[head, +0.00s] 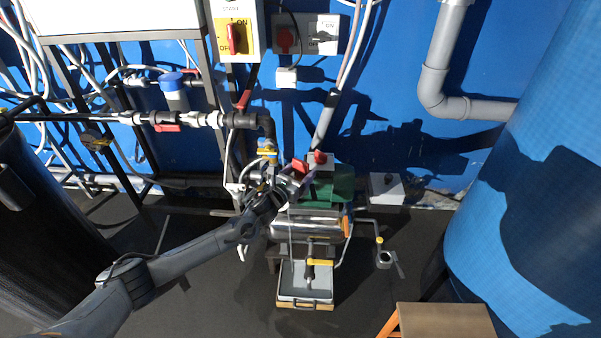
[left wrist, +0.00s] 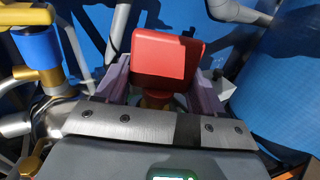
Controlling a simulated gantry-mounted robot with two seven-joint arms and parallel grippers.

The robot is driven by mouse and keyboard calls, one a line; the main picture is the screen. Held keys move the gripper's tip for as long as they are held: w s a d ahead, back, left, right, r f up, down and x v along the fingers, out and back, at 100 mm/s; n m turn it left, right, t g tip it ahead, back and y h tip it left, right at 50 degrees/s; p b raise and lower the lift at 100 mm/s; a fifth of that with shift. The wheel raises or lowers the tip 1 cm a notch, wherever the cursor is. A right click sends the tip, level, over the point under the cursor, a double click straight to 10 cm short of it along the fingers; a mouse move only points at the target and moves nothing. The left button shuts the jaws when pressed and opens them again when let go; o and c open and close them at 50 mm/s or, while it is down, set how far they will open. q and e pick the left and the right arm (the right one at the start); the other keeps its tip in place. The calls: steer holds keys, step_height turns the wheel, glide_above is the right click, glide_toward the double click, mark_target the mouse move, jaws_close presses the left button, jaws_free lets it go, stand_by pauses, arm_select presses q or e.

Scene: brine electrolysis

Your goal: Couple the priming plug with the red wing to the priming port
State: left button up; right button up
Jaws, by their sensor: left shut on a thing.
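My left gripper (head: 291,180) is at the pump, shut on the priming plug. In the left wrist view, the plug's red wing (left wrist: 167,60) stands upright between the two lilac fingers of the left gripper (left wrist: 160,85). A bit of brass shows below the wing. In the head view, the red wing (head: 299,166) shows at the fingertips, just left of the green motor housing. The priming port cannot be made out; the gripper and plug hide that area, so I cannot tell whether the plug touches it. My right gripper is not in view.
The green motor (head: 331,188) and silver pump body (head: 300,226) lie close beside the gripper. A pipe with a yellow-handled valve (head: 267,152) runs close behind. A grey switch box with a red knob (head: 320,158) is behind. A tray (head: 304,296) stands in front, a blue tank (head: 525,190) at right.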

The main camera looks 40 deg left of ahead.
arm_select(q)
steer(key=shift+f, duration=0.35)
stand_by(0.4)
stand_by(0.5)
steer(key=o, duration=1.3)
steer(key=shift+c, duration=0.2)
steer(key=shift+s, duration=0.1)
